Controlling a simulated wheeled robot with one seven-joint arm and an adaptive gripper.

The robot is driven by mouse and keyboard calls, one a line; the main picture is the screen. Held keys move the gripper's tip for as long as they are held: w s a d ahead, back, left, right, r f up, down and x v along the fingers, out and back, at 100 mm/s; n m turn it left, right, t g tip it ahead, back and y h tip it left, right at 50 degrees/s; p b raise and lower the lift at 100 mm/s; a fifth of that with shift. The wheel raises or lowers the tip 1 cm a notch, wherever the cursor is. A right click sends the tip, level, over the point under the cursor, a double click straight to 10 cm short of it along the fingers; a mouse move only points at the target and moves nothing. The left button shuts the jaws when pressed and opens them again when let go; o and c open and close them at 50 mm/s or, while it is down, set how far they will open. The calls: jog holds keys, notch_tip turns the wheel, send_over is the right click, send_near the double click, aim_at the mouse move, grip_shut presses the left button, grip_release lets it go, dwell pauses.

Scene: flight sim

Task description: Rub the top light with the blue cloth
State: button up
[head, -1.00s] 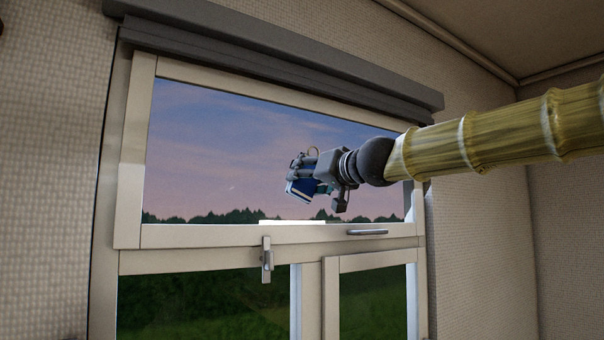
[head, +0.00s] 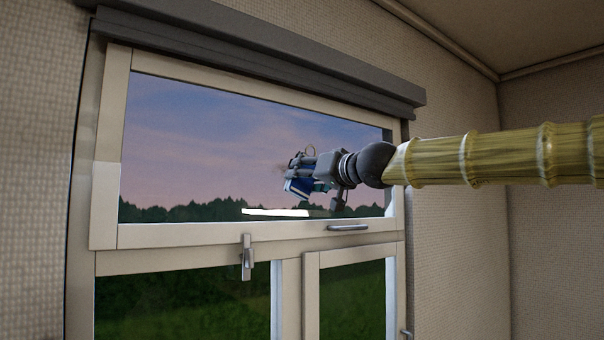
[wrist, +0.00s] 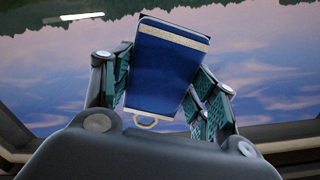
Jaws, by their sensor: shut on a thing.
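The top light is the wide upper window pane (head: 200,130), set in a cream frame, with a pink and blue sky and dark trees showing through it. My gripper (head: 300,178) is in front of the right half of this pane. It is shut on the blue cloth (head: 299,187), a folded blue piece with a pale band along its edge. In the wrist view the cloth (wrist: 168,68) sits between the teal-padded fingers, with a small pale loop at its near end. I cannot tell whether the cloth touches the glass.
A dark grey blind housing (head: 260,55) runs above the window. A metal latch (head: 247,257) and a handle (head: 348,227) sit on the frame below the pane. Lower panes (head: 180,300) are beneath. The wall (head: 455,200) stands close on the right.

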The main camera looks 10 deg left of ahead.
jog(key=shift+s+a+m+b, duration=0.1)
jog(key=shift+m+b, duration=0.45)
jog(key=shift+m, duration=0.45)
dwell(0.7)
jog(key=shift+s+a, duration=0.1)
